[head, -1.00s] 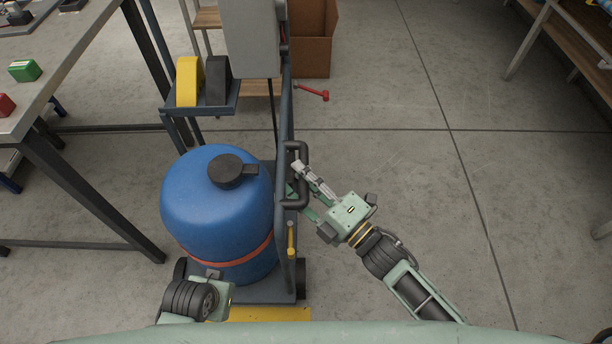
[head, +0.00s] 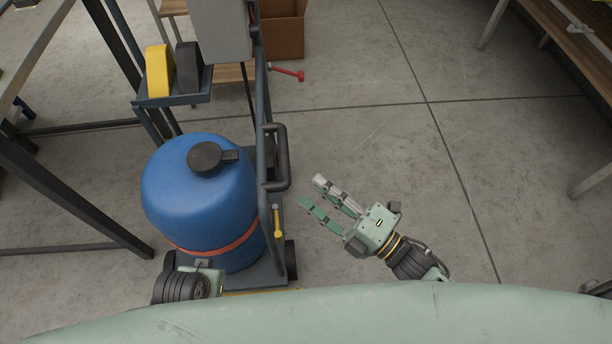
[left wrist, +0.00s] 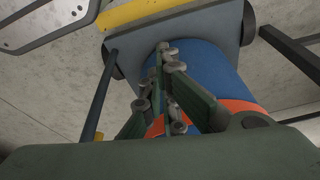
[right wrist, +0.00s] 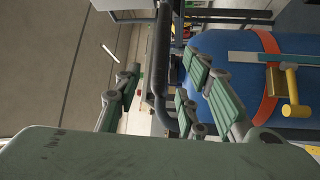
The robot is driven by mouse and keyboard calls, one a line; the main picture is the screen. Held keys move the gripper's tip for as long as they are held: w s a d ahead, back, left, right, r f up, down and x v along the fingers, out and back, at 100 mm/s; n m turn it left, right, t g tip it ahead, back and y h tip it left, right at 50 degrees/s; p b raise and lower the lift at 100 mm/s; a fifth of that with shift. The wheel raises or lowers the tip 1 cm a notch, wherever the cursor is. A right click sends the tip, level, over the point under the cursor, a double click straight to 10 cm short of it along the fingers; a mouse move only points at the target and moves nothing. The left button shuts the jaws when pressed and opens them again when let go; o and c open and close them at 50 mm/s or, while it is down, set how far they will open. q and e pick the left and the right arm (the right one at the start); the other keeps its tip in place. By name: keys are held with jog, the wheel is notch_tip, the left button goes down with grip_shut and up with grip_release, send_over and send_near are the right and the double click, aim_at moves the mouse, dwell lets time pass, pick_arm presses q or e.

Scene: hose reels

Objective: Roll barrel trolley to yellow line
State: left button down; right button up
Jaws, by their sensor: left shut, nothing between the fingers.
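The trolley (head: 267,270) stands upright and carries a blue barrel (head: 200,195) with a black cap and an orange strap. Its dark side handle (head: 284,165) is on the right. In the right wrist view the handle (right wrist: 160,60) shows beyond the spread fingers. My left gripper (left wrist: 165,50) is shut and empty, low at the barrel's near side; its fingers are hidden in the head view. A yellow strip (left wrist: 130,12) lies beside the trolley base, mostly hidden by my body in the head view.
A steel-legged table (head: 50,190) stands left of the barrel. A holder with yellow and black discs (head: 160,72), a cardboard box (head: 282,35) and a red lever (head: 288,74) are behind. A wooden-topped bench (head: 570,50) is at far right. Floor between is clear.

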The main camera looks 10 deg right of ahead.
jog(key=shift+s+d, duration=0.3)
pick_arm(q)
jog(key=c, duration=2.5)
grip_release()
